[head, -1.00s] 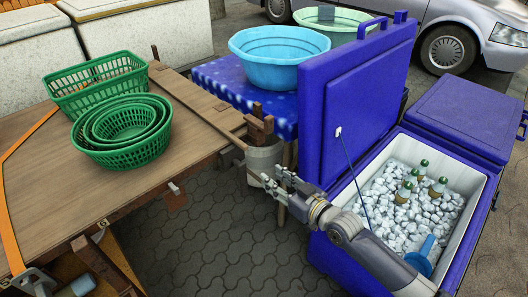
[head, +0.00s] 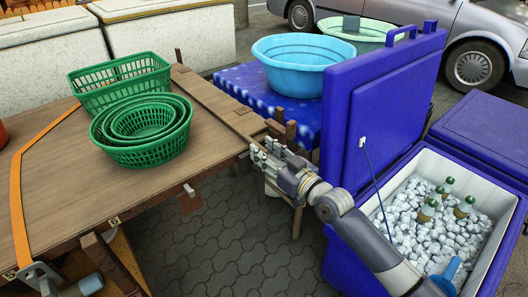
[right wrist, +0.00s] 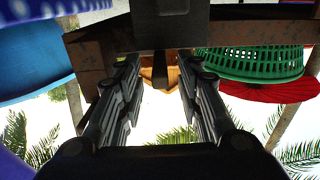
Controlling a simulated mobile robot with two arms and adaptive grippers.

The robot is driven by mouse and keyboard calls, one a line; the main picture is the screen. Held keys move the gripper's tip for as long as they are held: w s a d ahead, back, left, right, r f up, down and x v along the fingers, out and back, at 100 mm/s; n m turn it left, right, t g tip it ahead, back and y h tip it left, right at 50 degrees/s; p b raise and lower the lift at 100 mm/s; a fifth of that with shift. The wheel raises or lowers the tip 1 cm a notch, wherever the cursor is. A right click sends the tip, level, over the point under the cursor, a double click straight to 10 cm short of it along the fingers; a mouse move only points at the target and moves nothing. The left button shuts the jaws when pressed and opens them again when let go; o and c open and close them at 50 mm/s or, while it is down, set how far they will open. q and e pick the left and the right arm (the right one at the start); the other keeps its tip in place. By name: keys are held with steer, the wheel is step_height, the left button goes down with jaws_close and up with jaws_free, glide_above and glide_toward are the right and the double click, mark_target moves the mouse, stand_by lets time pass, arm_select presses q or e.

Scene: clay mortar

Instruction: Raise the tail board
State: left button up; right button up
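The tail board appears to be the wooden plank (head: 212,98) along the right end of the cart bed (head: 65,165); I cannot tell its exact limits. It lies about level with the bed. My right gripper (head: 268,155) is at the plank's near right corner, beside the dark wooden posts (head: 285,130). In the right wrist view, which is upside down, the right gripper (right wrist: 158,75) has its fingers apart, with a brown wooden edge (right wrist: 90,58) just beyond the tips. Contact is not clear.
Green baskets (head: 140,128) sit on the bed, crossed by an orange strap (head: 17,200). A light blue basin (head: 300,70) stands on a blue-covered table (head: 235,80). The open blue cooler (head: 350,235) with ice and bottles is close to my right arm.

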arm_select(q)
steer(key=shift+r, duration=0.2)
arm_select(e)
steer(key=shift+w+a, duration=0.25)
steer(key=shift+w, duration=0.05)
steer(key=shift+c, duration=0.5)
jaws_close()
steer(key=shift+r, duration=0.1)
